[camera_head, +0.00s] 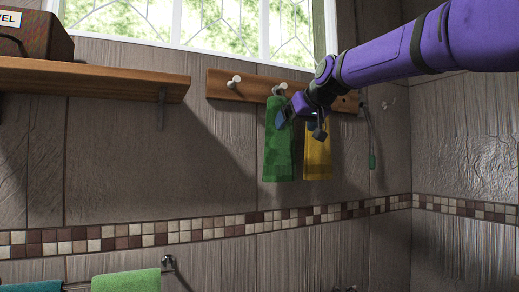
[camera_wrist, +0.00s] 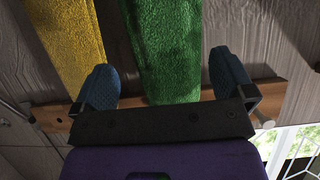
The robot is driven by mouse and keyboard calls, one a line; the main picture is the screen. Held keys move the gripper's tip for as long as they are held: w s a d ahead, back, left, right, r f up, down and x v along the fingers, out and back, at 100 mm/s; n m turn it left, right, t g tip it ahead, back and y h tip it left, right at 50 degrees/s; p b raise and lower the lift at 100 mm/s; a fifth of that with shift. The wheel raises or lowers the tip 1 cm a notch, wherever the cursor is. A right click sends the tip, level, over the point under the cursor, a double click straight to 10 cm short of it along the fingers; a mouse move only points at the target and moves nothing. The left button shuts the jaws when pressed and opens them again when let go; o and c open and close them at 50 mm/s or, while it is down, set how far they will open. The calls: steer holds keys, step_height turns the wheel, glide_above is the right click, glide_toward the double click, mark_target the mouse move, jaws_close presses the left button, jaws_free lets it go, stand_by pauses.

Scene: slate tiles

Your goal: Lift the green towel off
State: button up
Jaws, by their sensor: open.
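The green towel (camera_head: 279,155) hangs from a peg on the wooden peg rail in the head view. My gripper (camera_head: 301,124) is at its upper right part, and my arm reaches in from the right. In the wrist view the green towel (camera_wrist: 168,45) runs between the two spread blue fingers of my gripper (camera_wrist: 162,62), with a gap on both sides. The jaws are open and the towel is not gripped. The towel's top at the peg is partly hidden by my gripper in the wrist view.
A yellow towel (camera_head: 317,160) hangs close on the right; it is left of the fingers in the wrist view (camera_wrist: 68,40). Another green towel (camera_head: 125,281) hangs low.

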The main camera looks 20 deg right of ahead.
mark_target(282, 139)
steer(key=x, duration=1)
steer(key=shift+w+a+f, duration=0.15)
steer(key=shift+w+a, duration=0.05)
steer(key=shift+w, duration=0.05)
steer(key=shift+c, duration=0.2)
steer(key=c, duration=0.7)
